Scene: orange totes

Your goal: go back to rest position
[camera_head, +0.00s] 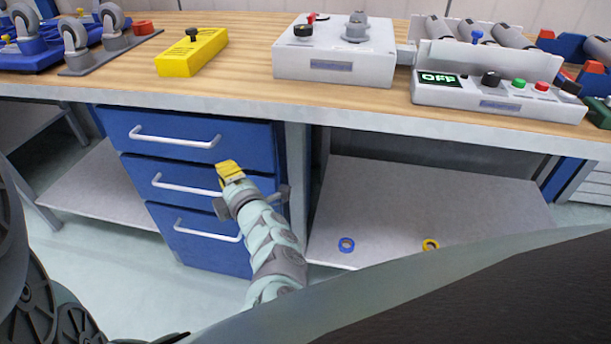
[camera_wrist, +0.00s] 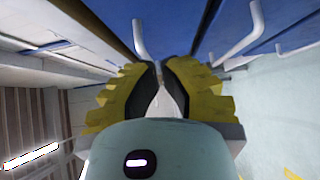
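My gripper (camera_head: 230,172) has yellow fingers and is held out in front of the blue drawer unit (camera_head: 135,115), below the bench top. In the head view its fingers look close together. The wrist view shows the yellow fingers with black pads (camera_wrist: 161,66) nearly meeting at the tips, with only a narrow gap and nothing held between them. My grey-green arm reaches up to it from the bottom of the head view.
The wooden bench (camera_head: 240,80) carries a yellow box (camera_head: 193,55), a grey box with knobs (camera_head: 335,60) and a control panel reading OFF (camera_head: 500,100). A blue ring (camera_head: 346,245) and a yellow ring (camera_head: 430,245) lie on the lower shelf (camera_head: 420,200). Drawer handles (camera_head: 175,137) stick out.

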